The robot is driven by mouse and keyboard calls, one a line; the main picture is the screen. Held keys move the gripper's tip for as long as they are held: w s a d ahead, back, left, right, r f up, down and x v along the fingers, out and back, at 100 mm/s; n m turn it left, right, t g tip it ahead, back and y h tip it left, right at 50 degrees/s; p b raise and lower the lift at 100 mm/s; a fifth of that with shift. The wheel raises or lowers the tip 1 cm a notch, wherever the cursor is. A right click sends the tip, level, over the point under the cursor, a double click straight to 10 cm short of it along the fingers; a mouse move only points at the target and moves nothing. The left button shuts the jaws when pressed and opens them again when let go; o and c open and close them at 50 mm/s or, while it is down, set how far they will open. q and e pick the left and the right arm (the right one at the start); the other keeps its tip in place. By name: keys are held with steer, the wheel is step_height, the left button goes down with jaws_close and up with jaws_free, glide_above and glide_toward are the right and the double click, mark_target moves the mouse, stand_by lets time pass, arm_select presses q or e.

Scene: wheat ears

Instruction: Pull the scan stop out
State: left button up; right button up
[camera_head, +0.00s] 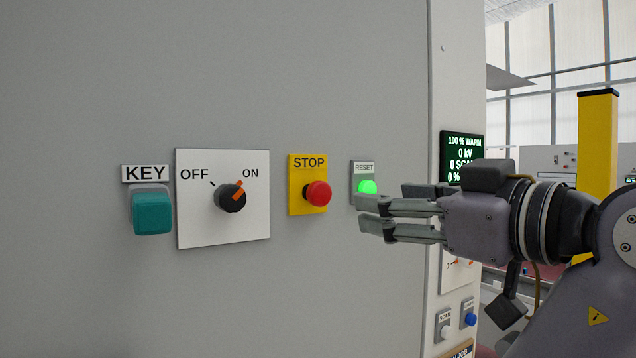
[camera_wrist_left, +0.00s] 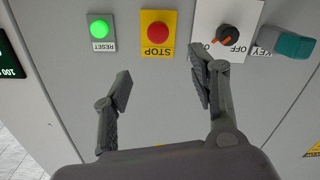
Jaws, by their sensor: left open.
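The scan stop is a red mushroom button (camera_head: 318,194) on a yellow plate labelled STOP (camera_head: 308,163), mounted on the grey cabinet front. In the left wrist view the red button (camera_wrist_left: 158,32) appears upside down at the top, framed between my finger directions but beyond the tips. My left gripper (camera_head: 372,215) is open and empty, its fingers pointing left, to the right of the STOP plate and in front of the lower part of the RESET plate. In the left wrist view its two fingers (camera_wrist_left: 161,84) are spread wide, apart from the button.
A lit green RESET button (camera_head: 367,187) is just right of the stop. Left of it are an OFF/ON knob (camera_head: 231,196) turned to ON and a teal KEY block (camera_head: 152,212). A small display (camera_head: 462,157) and a yellow post (camera_head: 597,150) stand at the right.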

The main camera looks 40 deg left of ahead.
mark_target(322, 192)
arm_select(q)
steer(key=p+x, duration=0.7)
steer(key=x, duration=0.9)
steer(key=shift+w+d+r, duration=0.1)
steer(key=shift+w, duration=0.05)
steer(key=shift+w+a, duration=0.2)
steer(key=shift+a, duration=0.4)
steer(key=shift+d, duration=0.1)
steer(key=shift+c, duration=0.4)
jaws_close()
